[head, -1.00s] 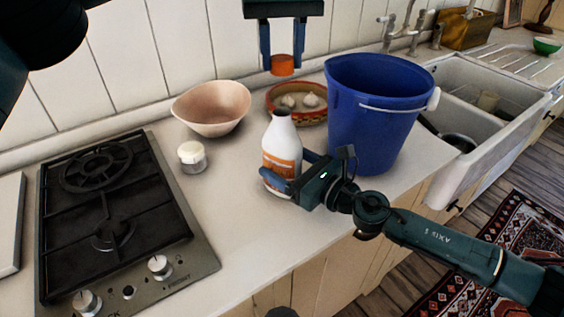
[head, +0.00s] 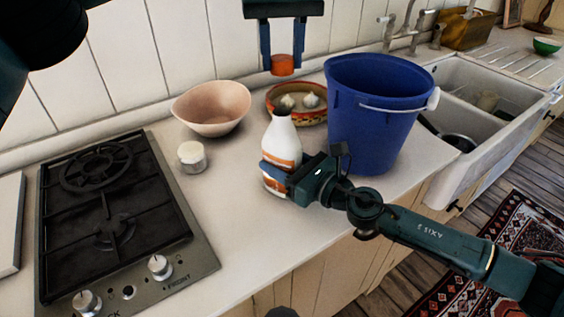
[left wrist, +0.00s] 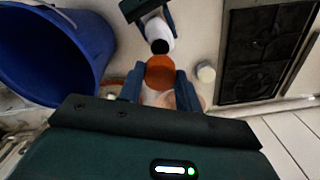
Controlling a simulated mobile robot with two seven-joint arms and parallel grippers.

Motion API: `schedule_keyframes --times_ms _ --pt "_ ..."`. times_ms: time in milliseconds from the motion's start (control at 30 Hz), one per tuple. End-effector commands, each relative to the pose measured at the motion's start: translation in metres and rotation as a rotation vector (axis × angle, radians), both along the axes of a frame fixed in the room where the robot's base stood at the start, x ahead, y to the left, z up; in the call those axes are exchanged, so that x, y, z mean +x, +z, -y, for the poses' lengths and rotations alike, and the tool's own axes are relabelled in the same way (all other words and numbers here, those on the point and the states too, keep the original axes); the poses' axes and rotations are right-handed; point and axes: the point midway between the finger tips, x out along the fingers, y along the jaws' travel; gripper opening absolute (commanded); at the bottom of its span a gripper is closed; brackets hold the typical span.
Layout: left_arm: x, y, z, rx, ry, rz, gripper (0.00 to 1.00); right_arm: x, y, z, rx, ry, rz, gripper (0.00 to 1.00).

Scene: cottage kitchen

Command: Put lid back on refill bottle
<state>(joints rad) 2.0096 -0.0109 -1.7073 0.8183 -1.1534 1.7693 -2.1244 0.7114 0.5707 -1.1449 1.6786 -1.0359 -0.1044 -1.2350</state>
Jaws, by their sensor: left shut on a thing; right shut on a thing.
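The refill bottle (head: 281,139) is white with orange bands and stands upright on the counter. My right gripper (head: 278,172) is shut on its lower body. The bottle's dark open mouth (left wrist: 159,47) shows in the left wrist view. The orange lid (head: 282,65) is between the fingers of my left gripper (head: 282,58), which is shut on it above the bottle. The lid also shows in the left wrist view (left wrist: 160,72), apart from the bottle's mouth.
A blue bucket (head: 372,120) stands close right of the bottle. A pink bowl (head: 212,108), a patterned dish (head: 300,116) with garlic and a small white-lidded jar (head: 192,157) are nearby. A gas hob (head: 110,210) is left, a sink (head: 480,110) right.

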Motion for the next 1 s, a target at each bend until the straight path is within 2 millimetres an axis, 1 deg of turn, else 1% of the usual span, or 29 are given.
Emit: schedule_keyframes --times_ms 33,300,367,433,600,700,800,1000 --pt "0.000 0.000 0.000 0.000 0.000 0.000 0.13 0.000 0.000 0.000 0.000 0.000 0.000 0.30" --pt "0.000 0.000 0.000 0.000 0.000 0.000 0.13 0.000 0.000 0.000 -0.001 0.000 -0.001 0.09" --pt "0.000 -0.002 0.000 0.000 0.000 -0.001 0.13 0.000 0.000 0.000 -0.001 0.000 -0.001 0.09" --pt "0.000 -0.009 0.000 0.001 -0.001 -0.002 0.13 0.000 0.000 0.000 -0.001 0.000 -0.001 0.09" --pt "0.000 -0.034 0.000 0.001 -0.002 -0.001 0.13 0.000 0.000 0.000 -0.001 0.000 -0.001 0.09" --pt "-0.001 -0.046 0.000 -0.001 0.000 0.000 0.13 0.000 0.000 0.000 0.000 0.000 0.000 0.09" --pt "-0.001 -0.049 0.000 0.001 0.000 0.003 0.13 0.000 0.000 0.000 0.000 0.000 0.000 0.09" --pt "0.000 -0.049 0.000 0.001 0.000 0.003 0.13 0.000 0.000 0.000 0.000 0.000 0.000 0.09"
